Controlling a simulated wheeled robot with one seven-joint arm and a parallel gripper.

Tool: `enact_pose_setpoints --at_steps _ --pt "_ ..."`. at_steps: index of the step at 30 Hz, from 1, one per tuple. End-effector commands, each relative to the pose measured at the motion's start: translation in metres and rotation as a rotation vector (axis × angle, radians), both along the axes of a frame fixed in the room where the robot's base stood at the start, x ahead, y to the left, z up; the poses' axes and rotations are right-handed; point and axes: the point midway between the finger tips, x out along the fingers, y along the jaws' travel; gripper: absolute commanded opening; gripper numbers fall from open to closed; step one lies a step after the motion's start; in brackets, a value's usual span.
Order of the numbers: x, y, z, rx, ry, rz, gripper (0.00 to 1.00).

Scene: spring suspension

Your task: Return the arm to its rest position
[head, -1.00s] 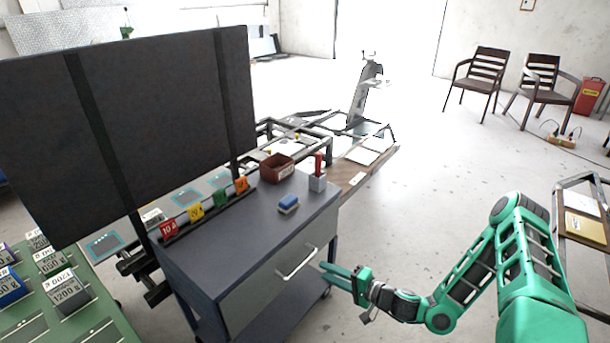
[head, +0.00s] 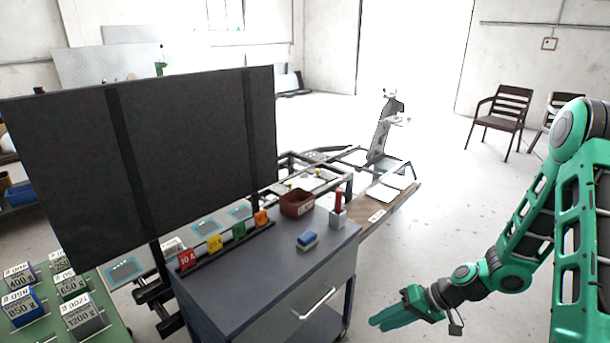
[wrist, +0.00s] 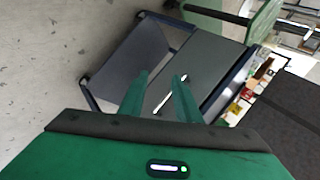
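My green arm (head: 520,240) comes in from the right side of the head view, bent at the elbow. My gripper (head: 385,320) hangs low to the right of the grey cart, apart from it and over the floor. In the wrist view, my gripper (wrist: 158,92) shows two green fingers with a clear gap between them and nothing held. The cart's drawer front with its handle lies beyond the fingers there.
The grey cart (head: 240,277) carries a blue block (head: 307,241), a brown bin (head: 297,203), a red-handled item (head: 338,208) and coloured tags. A dark board (head: 190,150) stands behind it. A green table (head: 110,322) with weight boxes is at left. Chairs (head: 505,115) stand far right. Floor right of the cart is clear.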

Motion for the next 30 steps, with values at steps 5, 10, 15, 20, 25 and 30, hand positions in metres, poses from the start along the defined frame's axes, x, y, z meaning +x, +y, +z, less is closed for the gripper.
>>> enact_pose_setpoints --at_steps 5,10,15,20,25,30 --pt "-0.016 -0.036 0.030 -0.149 0.038 0.032 0.30" --pt "-0.035 -0.070 0.062 -0.284 0.082 0.031 0.30" --pt "-0.057 -0.103 0.098 -0.407 0.127 -0.001 0.30" --pt "-0.082 -0.130 0.134 -0.507 0.169 -0.056 0.30" --pt "-0.113 -0.154 0.173 -0.593 0.211 -0.138 0.30" --pt "-0.149 -0.172 0.209 -0.653 0.252 -0.237 0.30"
